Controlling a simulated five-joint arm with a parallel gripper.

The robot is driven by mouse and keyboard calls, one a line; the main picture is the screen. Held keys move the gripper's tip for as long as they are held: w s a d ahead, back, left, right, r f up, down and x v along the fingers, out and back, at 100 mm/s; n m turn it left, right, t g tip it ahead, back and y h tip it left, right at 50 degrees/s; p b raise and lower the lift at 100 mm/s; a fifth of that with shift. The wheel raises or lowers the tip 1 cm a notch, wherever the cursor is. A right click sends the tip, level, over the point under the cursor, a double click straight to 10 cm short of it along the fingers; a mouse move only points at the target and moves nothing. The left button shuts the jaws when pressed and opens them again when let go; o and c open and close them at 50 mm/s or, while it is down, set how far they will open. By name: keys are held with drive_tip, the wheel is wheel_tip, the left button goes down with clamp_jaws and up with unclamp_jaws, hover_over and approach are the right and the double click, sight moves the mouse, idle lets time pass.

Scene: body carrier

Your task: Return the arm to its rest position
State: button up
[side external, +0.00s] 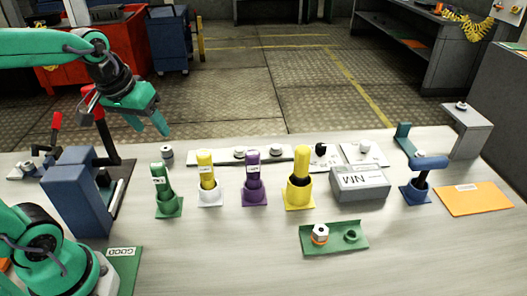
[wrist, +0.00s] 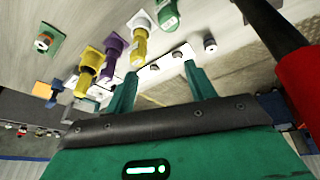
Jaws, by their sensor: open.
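My gripper (side external: 150,114) is in the air at the upper left of the side view, above the back left of the bench. In the wrist view my gripper (wrist: 158,82) shows two green fingers spread apart with nothing between them. It is clear of the bench objects. My green arm reaches in from the left edge of the side view.
Below and right stand holders with green (side external: 159,176), yellow (side external: 206,170), purple (side external: 253,167) and larger yellow (side external: 301,163) handled tools. A blue block (side external: 75,195) and red-handled clamp (side external: 99,108) stand close by. A grey box (side external: 360,183) and green tray (side external: 333,238) lie farther right.

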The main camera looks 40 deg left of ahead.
drive_tip(key=s+d+m+t, duration=0.1)
drive_tip(key=s+d+m, duration=0.2)
drive_tip(key=s, duration=0.3)
drive_tip(key=shift+d+m+h, duration=0.3)
drive_tip(key=shift+d+m, duration=0.05)
drive_tip(key=shift+m, duration=0.15)
